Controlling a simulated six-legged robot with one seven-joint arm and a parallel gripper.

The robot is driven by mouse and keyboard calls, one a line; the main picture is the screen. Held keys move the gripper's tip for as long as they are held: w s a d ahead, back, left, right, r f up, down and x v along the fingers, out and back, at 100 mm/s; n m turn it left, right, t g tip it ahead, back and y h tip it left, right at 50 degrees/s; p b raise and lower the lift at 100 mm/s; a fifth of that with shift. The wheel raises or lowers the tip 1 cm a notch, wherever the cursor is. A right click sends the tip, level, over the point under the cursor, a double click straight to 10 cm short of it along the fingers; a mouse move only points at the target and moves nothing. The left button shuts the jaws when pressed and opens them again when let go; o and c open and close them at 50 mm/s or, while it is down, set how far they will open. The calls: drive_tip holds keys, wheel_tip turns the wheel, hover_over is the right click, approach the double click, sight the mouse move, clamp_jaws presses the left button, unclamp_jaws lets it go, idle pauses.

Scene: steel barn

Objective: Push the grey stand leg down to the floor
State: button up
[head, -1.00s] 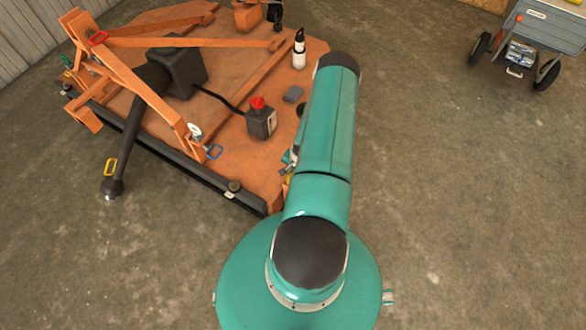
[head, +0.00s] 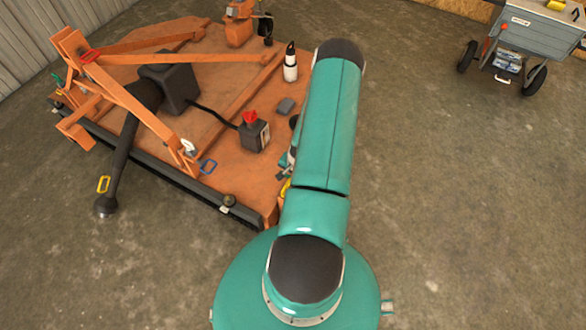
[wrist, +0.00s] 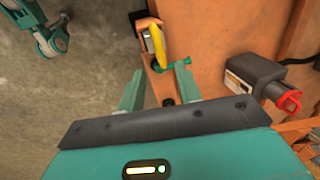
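The orange mower deck (head: 235,172) lies ahead to the left, partly hidden by my arm. In the wrist view, a small grey metal piece (wrist: 149,42) beside a yellow handle (wrist: 158,50) sits at the orange edge; I cannot tell surely whether this is the stand leg. The yellow handle shows only as a sliver in the head view (head: 285,188). My gripper (wrist: 160,70) has its two teal fingers apart, with nothing visible held between them. The yellow handle lies just beyond the fingertips. My gripper is hidden behind the arm in the head view.
A black-and-white bottle (head: 290,64) stands farther back. A grey cart (head: 540,32) is at back right. Concrete floor on the right is clear.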

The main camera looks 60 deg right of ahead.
drive_tip(key=r, duration=0.3)
drive_tip(key=s+r, duration=0.1)
drive_tip(key=r, duration=0.1)
drive_tip(key=shift+s+r, duration=0.1)
drive_tip(key=shift+r, duration=0.3)
drive_tip(key=w+a+r+n+h, duration=0.1)
drive_tip(key=w+a+r+n, duration=0.1)
drive_tip(key=w+r, duration=0.5)
drive_tip(key=w+a+r+n, duration=0.1)
drive_tip(key=w+r+n, duration=0.15)
drive_tip(key=r, duration=0.85)
drive_tip(key=w+a+r+n, duration=0.2)
drive_tip(key=a+r, duration=0.3)
drive_tip(key=r, duration=0.2)
drive_tip(key=w+a+r+n, duration=0.2)
drive_tip(key=a+r, duration=0.3)
drive_tip(key=r, duration=0.3)
drive_tip(key=s+a+r+n+t, duration=0.2)
drive_tip(key=s+a+r+n, duration=0.15)
drive_tip(key=a+r, duration=0.95)
drive_tip(key=s+a+r+n+t, duration=0.1)
drive_tip(key=s+a+r+n, duration=0.4)
drive_tip(key=s+a+r, duration=0.2)
drive_tip(key=s+a, duration=0.2)
drive_tip(key=a, duration=0.1)
drive_tip(key=shift+s+r+y, duration=0.15)
drive_tip(key=shift+s+y, duration=0.1)
drive_tip(key=shift+y, duration=0.15)
drive_tip(key=shift+d, duration=0.3)
